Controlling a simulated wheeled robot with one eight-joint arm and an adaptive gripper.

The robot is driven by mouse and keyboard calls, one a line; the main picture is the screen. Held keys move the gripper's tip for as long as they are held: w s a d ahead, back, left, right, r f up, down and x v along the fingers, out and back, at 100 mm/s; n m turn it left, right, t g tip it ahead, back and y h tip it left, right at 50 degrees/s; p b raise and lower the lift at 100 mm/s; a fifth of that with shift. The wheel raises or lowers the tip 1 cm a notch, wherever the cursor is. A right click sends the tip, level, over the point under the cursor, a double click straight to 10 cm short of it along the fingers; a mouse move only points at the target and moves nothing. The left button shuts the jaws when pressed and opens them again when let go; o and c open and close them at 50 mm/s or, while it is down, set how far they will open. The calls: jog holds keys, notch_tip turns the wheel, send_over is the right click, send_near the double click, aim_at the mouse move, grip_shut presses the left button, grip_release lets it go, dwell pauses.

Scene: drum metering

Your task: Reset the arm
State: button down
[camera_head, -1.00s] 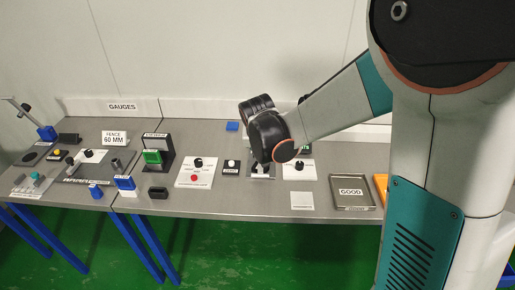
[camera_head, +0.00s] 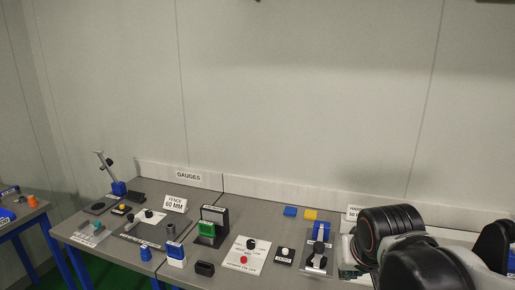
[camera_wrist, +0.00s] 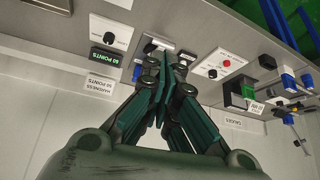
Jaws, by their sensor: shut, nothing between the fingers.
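My gripper (camera_wrist: 158,62) shows in the wrist view with its dark green fingers together and nothing between them. That view is upside down, with the bench at the top and the wall below. The fingertips overlap the bench edge of the picture near a small device; I cannot tell how far apart they are. In the head view my arm fills the lower right corner, and the gripper's fingers are not visible there.
The grey bench (camera_head: 178,211) holds a green-fronted device (camera_head: 207,230), a panel with a black knob and red button (camera_head: 245,255), and a lever fixture (camera_head: 319,248). A second table stands far left.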

jog(key=s+f+n+b, duration=0.1)
jog(key=s+f+b, duration=0.1)
jog(key=s, duration=0.8)
jog(key=shift+s+f+t+y, duration=0.2)
jog(key=shift+t+y, duration=0.1)
jog(key=shift+t, duration=0.1)
